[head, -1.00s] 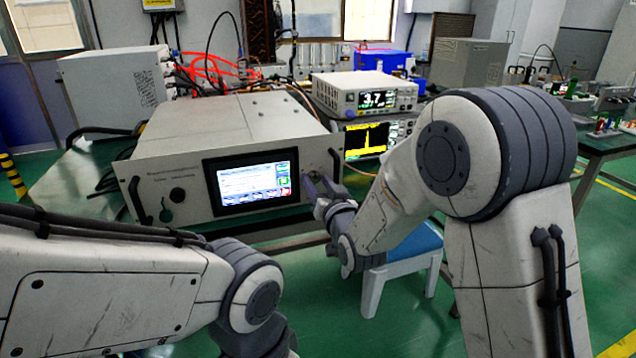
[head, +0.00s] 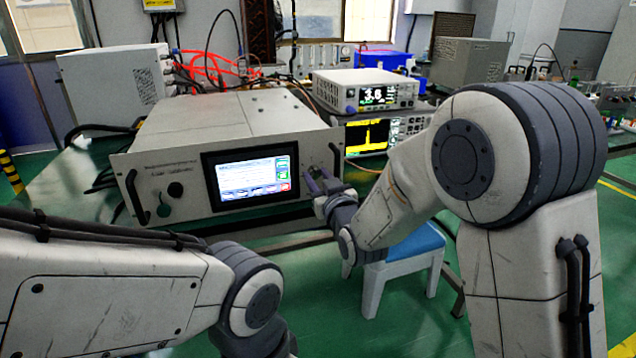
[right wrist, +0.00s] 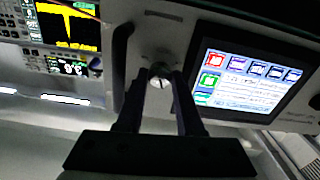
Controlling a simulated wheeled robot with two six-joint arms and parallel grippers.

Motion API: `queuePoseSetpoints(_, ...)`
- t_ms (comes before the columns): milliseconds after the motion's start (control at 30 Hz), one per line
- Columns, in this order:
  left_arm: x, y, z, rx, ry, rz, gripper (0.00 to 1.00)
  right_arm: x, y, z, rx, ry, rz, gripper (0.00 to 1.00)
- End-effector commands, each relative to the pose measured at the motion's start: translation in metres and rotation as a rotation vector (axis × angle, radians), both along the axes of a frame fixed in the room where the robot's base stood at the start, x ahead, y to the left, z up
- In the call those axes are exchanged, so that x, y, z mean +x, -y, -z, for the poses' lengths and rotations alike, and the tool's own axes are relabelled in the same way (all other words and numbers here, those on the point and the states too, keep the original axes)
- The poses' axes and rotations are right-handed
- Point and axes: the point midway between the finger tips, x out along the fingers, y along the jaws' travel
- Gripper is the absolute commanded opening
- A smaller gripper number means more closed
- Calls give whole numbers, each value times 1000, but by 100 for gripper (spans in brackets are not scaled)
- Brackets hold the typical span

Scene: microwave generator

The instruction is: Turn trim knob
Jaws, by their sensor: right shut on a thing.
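The microwave generator (head: 240,118) is a grey box with a lit screen (head: 250,178) on its front panel. The trim knob (right wrist: 160,76) is a small round metal knob with a dark line on its face, beside the screen in the right wrist view. My right gripper (right wrist: 160,84) is shut on the knob, with one finger on each side of it. In the head view my right gripper (head: 318,180) touches the panel right of the screen, and its fingers hide the knob there. My left arm shows at the lower left, but its gripper is out of sight.
A dark handle (head: 337,160) stands out close to the right of my right gripper. A meter (head: 365,90) sits on a spectrum display unit (head: 390,133) to the right. A blue-topped stool (head: 408,243) stands below. Another dark knob (head: 175,189) is on the panel's left.

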Motion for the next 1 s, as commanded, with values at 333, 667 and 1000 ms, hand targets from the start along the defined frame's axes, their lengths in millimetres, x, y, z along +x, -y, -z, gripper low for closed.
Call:
queuePoseSetpoints(333, 0, 0, 21, 0, 0, 0, 50, 0, 0, 1, -313, 105, 1, 0)
queuePoseSetpoints(667, 0, 0, 34, 0, 0, 0, 50, 0, -1, 1, -584, 192, 0, 0)
queuePoseSetpoints(1000, 0, 0, 41, 0, 0, 0, 50, 0, -1, 0, -757, 247, -1, 0)
